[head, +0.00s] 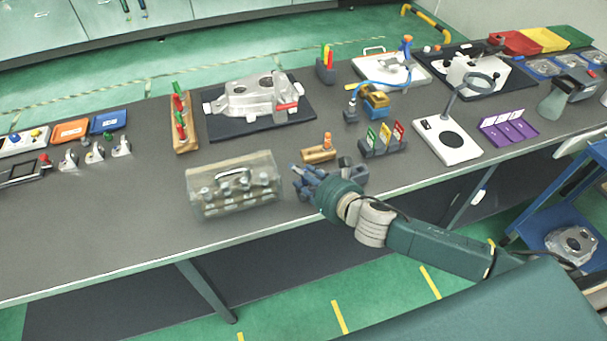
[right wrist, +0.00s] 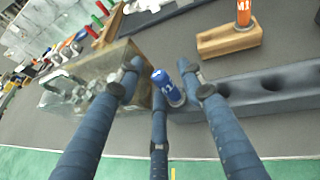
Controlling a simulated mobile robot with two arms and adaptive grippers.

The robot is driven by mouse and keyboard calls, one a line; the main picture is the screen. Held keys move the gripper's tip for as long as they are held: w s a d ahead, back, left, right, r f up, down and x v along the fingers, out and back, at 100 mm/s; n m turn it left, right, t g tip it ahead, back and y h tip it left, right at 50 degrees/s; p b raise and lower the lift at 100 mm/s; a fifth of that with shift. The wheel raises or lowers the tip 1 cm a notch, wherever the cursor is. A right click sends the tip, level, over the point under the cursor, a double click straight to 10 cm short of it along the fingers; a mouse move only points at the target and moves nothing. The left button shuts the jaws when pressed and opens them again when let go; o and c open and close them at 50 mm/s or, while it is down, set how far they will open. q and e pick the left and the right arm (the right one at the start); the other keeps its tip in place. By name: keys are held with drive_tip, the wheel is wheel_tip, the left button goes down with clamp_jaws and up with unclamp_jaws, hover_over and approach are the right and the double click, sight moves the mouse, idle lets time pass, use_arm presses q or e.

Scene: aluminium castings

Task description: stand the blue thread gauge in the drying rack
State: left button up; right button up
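The blue thread gauge (right wrist: 169,90) shows in the right wrist view with a pale marking and a metal band near its foot. It looks roughly upright at the left end of a long dark grey rack with round hollows (right wrist: 275,88). I cannot tell how deep its foot sits. My right gripper (right wrist: 164,75) has its fingers spread around the gauge, with gaps visible at the sides. In the head view the right gripper (head: 303,180) hides the gauge, and part of the grey rack (head: 352,172) shows just beyond it. My left gripper is not in view.
A clear-lidded case (head: 232,187) stands close left of the right gripper. A wooden block (head: 318,155) with an orange gauge (head: 327,140) is just behind. A dark card holder (head: 384,148) stands to the right. The bench's front left is clear.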

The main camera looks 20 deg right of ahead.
drive_tip(key=shift+s+d, duration=0.1)
drive_tip(key=shift+s, duration=0.05)
drive_tip(key=v, duration=1.1)
drive_tip(key=shift+s+r, duration=0.25)
drive_tip(key=shift+s, duration=0.05)
